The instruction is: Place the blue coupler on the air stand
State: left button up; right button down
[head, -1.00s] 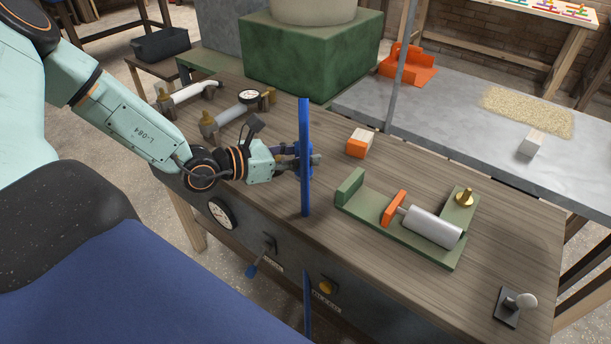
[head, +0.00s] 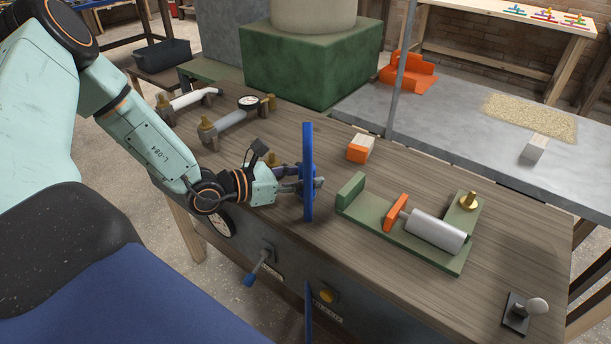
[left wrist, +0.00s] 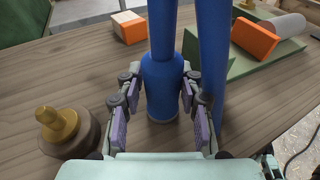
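The blue coupler (left wrist: 163,88) is a blue cylinder at the end of a blue hose, upright in the left wrist view. My left gripper (left wrist: 162,95) has a finger on each side of it and is shut on it. In the head view, my left gripper (head: 312,184) holds the blue hose loop (head: 308,150) over the table, and the loop hides much of the fingertips. A dark round base with a brass fitting (left wrist: 62,128), likely the air stand, is left of the coupler in the left wrist view, apart from it. My right gripper is not in view.
A green fixture (head: 380,222) with a grey cylinder (head: 435,232) and an orange block is right of the gripper. An orange-and-white block (head: 360,148) is behind. The front right tabletop is mostly clear.

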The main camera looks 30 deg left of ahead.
pick_arm(q)
jog(key=o, duration=0.3)
jog(key=shift+d, duration=0.15)
jog(key=shift+r, duration=0.1)
